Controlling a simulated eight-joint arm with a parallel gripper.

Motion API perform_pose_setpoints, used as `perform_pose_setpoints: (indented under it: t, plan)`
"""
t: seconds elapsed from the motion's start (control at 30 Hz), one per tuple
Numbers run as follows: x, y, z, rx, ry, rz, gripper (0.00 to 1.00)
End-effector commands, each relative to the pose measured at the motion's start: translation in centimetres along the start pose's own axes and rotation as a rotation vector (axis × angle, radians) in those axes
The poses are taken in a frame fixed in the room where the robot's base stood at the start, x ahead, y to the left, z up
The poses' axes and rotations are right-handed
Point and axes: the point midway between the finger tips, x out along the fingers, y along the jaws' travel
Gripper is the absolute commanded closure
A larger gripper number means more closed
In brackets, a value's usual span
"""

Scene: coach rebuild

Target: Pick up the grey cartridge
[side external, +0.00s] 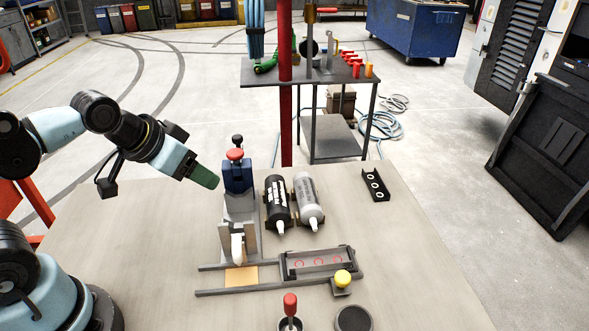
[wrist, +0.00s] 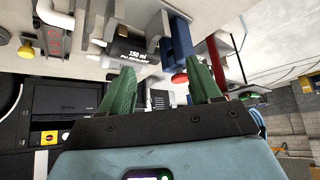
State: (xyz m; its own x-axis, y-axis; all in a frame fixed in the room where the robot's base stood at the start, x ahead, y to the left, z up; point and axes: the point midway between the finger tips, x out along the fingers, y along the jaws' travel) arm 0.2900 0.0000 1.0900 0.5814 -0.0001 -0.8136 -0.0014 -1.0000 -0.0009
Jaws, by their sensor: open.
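The grey cartridge (side external: 308,200) lies on the table in the side view, its pale nozzle toward the front. It is directly right of a black cartridge (side external: 277,203). My gripper (side external: 205,180) is above the table at the left, beside the blue press head and well apart from the cartridges. In the wrist view my gripper (wrist: 160,72) shows two green fingers spread apart with nothing held between them. The black cartridge (wrist: 132,50) shows there beyond the left finger.
A blue press head (side external: 237,176) with a red knob stands between my gripper and the cartridges. In front are a rail fixture (side external: 318,262), a yellow button (side external: 342,278) and a red-topped lever (side external: 290,305). A black holed bracket (side external: 375,184) lies at right.

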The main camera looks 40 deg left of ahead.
Motion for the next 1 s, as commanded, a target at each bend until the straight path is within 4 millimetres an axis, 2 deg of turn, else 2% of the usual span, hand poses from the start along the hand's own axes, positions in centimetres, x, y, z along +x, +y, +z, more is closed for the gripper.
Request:
perform_pose_setpoints:
  t: [0.17, 0.47, 0.7, 1.0]
  plan:
    - [-0.2, 0.4, -1.4, 0.120, -0.032, 0.009, 0.37]
    - [0.4, 2.7, -7.5, 0.736, -0.179, 0.104, 0.37]
    - [2.9, 5.2, -11.6, 1.260, -0.272, 0.250, 0.37]
    - [7.6, 8.8, -14.7, 1.889, -0.322, 0.515, 0.37]
